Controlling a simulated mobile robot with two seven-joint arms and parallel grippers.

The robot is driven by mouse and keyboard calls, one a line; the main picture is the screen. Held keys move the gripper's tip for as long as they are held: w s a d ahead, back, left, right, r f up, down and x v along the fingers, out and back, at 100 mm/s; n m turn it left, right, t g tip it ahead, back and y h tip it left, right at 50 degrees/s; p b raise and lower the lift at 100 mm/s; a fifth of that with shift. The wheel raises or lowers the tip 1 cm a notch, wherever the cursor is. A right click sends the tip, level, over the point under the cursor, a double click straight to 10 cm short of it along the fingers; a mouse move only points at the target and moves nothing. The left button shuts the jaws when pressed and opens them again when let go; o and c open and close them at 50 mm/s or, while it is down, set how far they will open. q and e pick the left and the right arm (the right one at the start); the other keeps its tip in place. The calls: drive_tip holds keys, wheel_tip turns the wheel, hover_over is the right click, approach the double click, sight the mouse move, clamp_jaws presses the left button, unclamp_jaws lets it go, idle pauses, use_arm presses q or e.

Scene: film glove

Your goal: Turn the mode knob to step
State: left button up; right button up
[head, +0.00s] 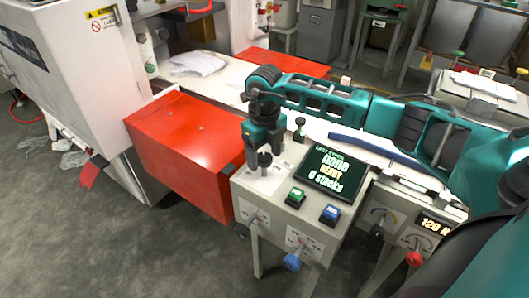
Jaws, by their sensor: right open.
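The control box (285,208) stands in the lower middle of the head view, with a small screen (333,176) reading "none", "ready" and "0 stacks". A black knob (265,160) stands on a white label plate at the box's back left; I take it as the mode knob, but its label is too small to read. My right gripper (262,152) points down right above this knob, open, with its fingertips close to it. I cannot tell whether they touch it. My left gripper is not in view.
A green button (296,194) and a blue button (330,213) sit in front of the screen. Another black knob (299,129) stands behind it. A red box (180,145) is left of the control box. A blue knob (292,262) is on the front face. Grey floor lies left.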

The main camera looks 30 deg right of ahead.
sight(264, 156)
wheel_tip(264, 156, up, 13)
drive_tip(key=shift+p, duration=0.3)
idle(0.4)
idle(0.3)
